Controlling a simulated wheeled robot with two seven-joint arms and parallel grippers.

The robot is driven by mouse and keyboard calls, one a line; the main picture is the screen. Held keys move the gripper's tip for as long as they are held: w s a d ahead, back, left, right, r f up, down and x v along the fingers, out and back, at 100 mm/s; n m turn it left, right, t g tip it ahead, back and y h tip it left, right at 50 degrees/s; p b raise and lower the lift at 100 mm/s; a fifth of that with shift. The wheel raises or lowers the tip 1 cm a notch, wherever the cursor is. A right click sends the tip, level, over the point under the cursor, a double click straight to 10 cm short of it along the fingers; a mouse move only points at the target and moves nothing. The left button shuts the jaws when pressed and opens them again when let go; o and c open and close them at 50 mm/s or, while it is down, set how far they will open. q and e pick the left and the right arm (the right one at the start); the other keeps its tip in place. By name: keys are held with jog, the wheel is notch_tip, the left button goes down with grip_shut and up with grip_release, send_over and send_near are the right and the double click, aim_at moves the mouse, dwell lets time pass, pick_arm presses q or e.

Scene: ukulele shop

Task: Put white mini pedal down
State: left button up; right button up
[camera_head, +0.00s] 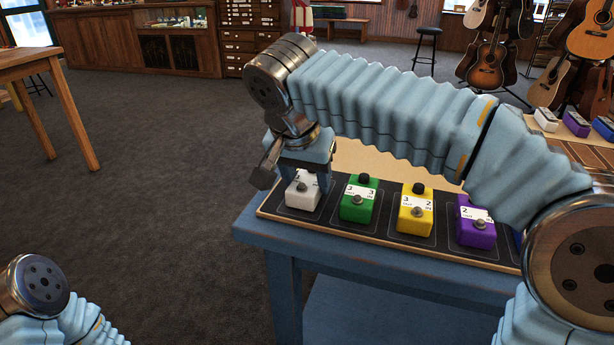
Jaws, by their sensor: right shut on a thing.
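The white mini pedal (301,197) is at the left end of the dark pedal board (268,207), on or just above its outlined slot. I cannot tell whether its base touches the board. My right gripper (303,180) points down over the pedal and is shut on it; the fingers hide its upper part. My left arm shows only at the lower left corner, and its gripper is out of view.
Green (359,200), yellow (415,211) and purple (475,224) pedals stand in a row to the right on the board. The board lies on a blue table (300,248). More pedals (575,124) stand at the far right. Guitars (489,62) hang behind. Open floor lies left.

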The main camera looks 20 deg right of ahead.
jog(key=shift+f, duration=0.2)
jog(key=o, duration=1.1)
jog(key=shift+r, duration=0.1)
jog(key=shift+r, duration=0.25)
jog(key=p+v, duration=0.2)
jog(key=v, duration=1)
